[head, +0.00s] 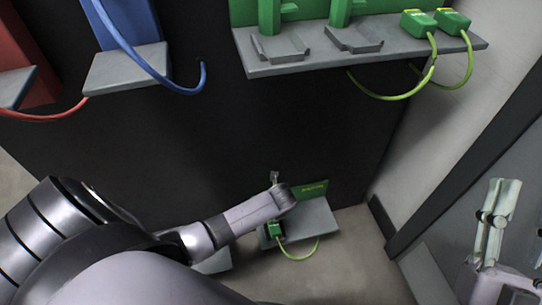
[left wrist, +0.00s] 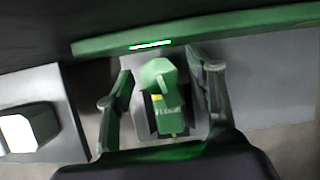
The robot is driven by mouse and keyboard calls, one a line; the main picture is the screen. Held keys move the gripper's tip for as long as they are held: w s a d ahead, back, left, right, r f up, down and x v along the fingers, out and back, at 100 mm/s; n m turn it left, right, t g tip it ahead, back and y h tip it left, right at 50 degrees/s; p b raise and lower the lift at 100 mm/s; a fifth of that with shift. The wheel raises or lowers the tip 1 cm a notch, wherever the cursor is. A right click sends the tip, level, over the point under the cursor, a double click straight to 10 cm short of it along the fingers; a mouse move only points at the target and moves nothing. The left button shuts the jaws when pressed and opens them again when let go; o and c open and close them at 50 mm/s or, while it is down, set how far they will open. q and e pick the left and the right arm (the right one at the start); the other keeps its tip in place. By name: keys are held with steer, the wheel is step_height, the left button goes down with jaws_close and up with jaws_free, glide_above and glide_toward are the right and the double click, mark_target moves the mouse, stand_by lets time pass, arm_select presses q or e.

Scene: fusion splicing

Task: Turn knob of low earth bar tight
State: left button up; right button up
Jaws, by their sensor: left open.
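The low earth bar (head: 318,188) is a green upright plate with a grey shelf, near the floor in the head view. Its green edge (left wrist: 190,36) runs across the top of the left wrist view. A green clamp with yellow lettering (left wrist: 168,118) sits on the shelf, with a rounded green knob (left wrist: 157,72) at its upper end. My left gripper (head: 279,205) is at the bar, partly covering it. In the left wrist view its open fingers (left wrist: 163,82) stand either side of the knob, with gaps visible. My right gripper (head: 498,190) is far right, its opening unclear.
A yellow-green cable (head: 298,257) loops from the low clamp (head: 275,229). Above is a grey shelf (head: 400,55) with green clamps and hanging cables. Blue (head: 128,68) and red (head: 15,85) holders stand at upper left. A wall and dark frame bound the right side.

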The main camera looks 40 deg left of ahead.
arm_select(q)
steer(key=shift+c, duration=0.4)
steer(key=c, duration=1.1)
arm_select(e)
steer(key=shift+w, duration=0.1)
arm_select(q)
steer(key=shift+r+m+p, duration=0.15)
steer(key=shift+m+p, duration=0.25)
steer(key=shift+p, duration=0.5)
steer(key=shift+m+p, duration=0.3)
steer(key=shift+p, duration=0.25)
steer(key=shift+m+t+h+p, duration=0.4)
steer(key=shift+m+p, duration=0.5)
steer(key=shift+p, duration=0.2)
arm_select(e)
step_height(320, 180, down, 21)
steer(key=d+g+h, duration=0.2)
steer(key=g+h, duration=0.2)
steer(key=g, duration=0.9)
steer(key=shift+d+r+m+h, duration=0.15)
steer(key=shift+d+m+h, duration=0.15)
steer(key=shift+d, duration=0.1)
steer(key=shift+w, duration=0.1)
arm_select(q)
steer(key=o, duration=1.2)
steer(key=shift+s, duration=0.1)
arm_select(e)
steer(key=shift+r, duration=0.1)
